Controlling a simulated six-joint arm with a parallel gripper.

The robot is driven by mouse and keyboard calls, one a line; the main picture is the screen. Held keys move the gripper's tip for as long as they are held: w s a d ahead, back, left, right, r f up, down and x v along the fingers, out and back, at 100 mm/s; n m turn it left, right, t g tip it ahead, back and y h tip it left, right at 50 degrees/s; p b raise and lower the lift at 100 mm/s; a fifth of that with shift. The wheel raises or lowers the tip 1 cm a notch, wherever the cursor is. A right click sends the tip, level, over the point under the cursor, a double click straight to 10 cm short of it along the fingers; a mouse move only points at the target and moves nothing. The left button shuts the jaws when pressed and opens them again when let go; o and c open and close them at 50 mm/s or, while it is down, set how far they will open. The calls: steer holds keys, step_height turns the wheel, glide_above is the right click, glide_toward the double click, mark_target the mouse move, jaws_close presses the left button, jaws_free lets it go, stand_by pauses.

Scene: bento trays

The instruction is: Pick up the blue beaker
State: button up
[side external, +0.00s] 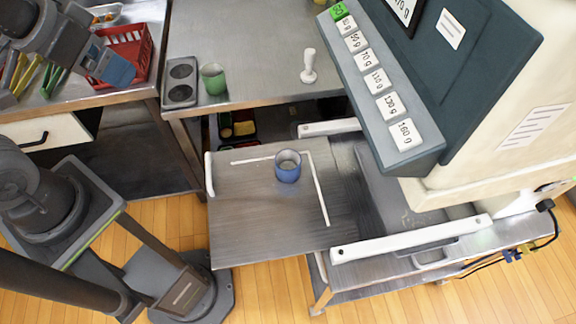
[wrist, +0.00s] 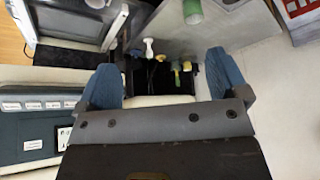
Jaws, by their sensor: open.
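The blue beaker (side external: 287,167) stands upright on a grey metal pull-out board (side external: 255,225) in the side external view, inside the corner of an L-shaped white line. I cannot make it out with certainty in the wrist view. My gripper (side external: 112,68) is at the upper left, beside the red basket and well away from the beaker. In the wrist view its two blue fingers (wrist: 166,80) are spread apart with nothing held between them.
A green beaker (side external: 213,79) stands beside a dark two-well holder (side external: 180,82) on the metal table. A white pestle-like object (side external: 309,66), a red basket (side external: 128,52) and a large machine with weight buttons (side external: 392,105) stand around. A dark compartmented tray (side external: 240,127) sits below the table.

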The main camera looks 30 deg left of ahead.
steer(key=w+d+f+n+g, duration=0.2)
steer(key=w+d+n, duration=0.3)
steer(key=w, duration=0.4)
steer(key=n+g, duration=0.4)
steer(key=n, duration=0.4)
glide_above(288, 167)
steer(key=s+d, duration=0.1)
step_height(288, 167, down, 18)
steer(key=shift+n, duration=0.3)
steer(key=f, duration=0.8)
steer(key=shift+s+d, duration=0.1)
steer(key=shift+d, duration=0.15)
steer(key=shift+a+f, duration=0.15)
steer(key=shift+f, duration=1.45)
steer(key=shift+a+f, duration=0.15)
steer(key=shift+f, duration=1.45)
steer(key=c, duration=1.1)
steer(key=shift+r, duration=0.1)
